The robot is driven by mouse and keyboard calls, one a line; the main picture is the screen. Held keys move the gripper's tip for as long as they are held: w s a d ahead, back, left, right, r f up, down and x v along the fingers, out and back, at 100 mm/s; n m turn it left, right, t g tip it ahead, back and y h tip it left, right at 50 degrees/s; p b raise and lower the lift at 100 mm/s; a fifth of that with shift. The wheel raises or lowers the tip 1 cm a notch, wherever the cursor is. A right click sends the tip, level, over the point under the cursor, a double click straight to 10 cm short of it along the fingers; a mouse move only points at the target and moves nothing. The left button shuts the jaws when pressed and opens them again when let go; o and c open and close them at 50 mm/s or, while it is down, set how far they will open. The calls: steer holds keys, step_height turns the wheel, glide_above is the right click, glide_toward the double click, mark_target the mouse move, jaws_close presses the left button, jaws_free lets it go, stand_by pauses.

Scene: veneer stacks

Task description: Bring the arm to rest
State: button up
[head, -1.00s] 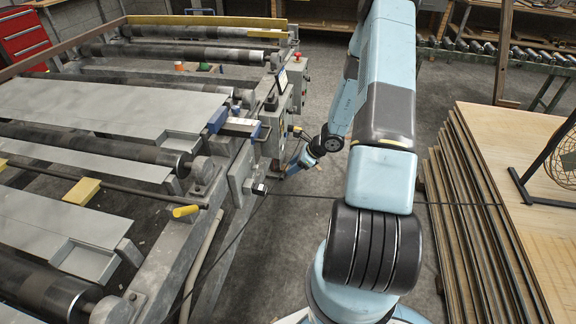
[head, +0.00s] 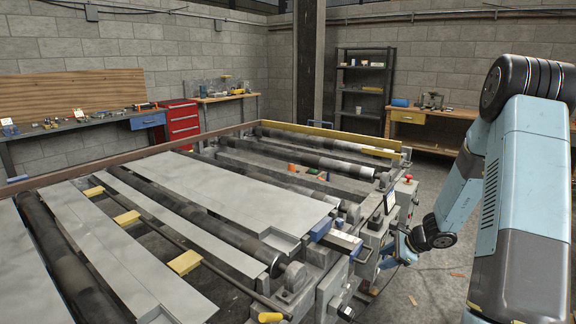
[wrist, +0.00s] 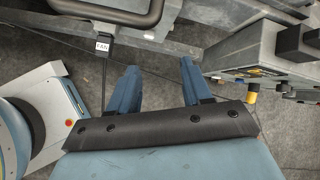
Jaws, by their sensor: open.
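My gripper (wrist: 158,88) shows in the wrist view with its two blue fingers spread apart and nothing between them. Concrete floor lies below and between the fingers. In the head view my arm comes down on the right side, and its far end (head: 398,250) is low beside the grey roller machine (head: 350,258). The fingertips are too small to make out there. In the wrist view a dark bar of the machine (wrist: 110,18) is above the left finger, and a grey box with labels (wrist: 262,62) is right of the right finger.
A black cable with a "FAN" tag (wrist: 103,46) hangs left of the fingers. A red drawer cabinet (head: 180,122), a long workbench (head: 75,125) and a dark shelf (head: 362,88) stand along the walls. Open floor (head: 440,272) shows between the machine and my arm.

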steer(key=s+a+r+n+h, duration=0.1)
steer(key=s+a+r+n, duration=0.25)
steer(key=r, duration=0.45)
steer(key=s+a+r+n+g, duration=0.1)
steer(key=s+a+r+n, duration=0.25)
steer(key=r, duration=0.45)
steer(key=s+a+r+n+h, duration=0.1)
steer(key=s+a+r+n, duration=0.3)
steer(key=r, duration=0.4)
steer(key=s+r+n+t+h, duration=0.1)
steer(key=s+r+n, duration=0.3)
steer(key=s, duration=0.6)
steer(key=s+d+r+n+h, duration=0.1)
steer(key=s+r+n+h, duration=0.2)
steer(key=s, duration=0.8)
step_height(320, 180, up, 4)
steer(key=n, duration=0.2)
steer(key=shift+s+d+r+n+t, duration=0.25)
steer(key=shift+d+n+t, duration=0.05)
steer(key=shift+t, duration=0.1)
steer(key=shift+c, duration=0.6)
steer(key=shift+d, duration=0.15)
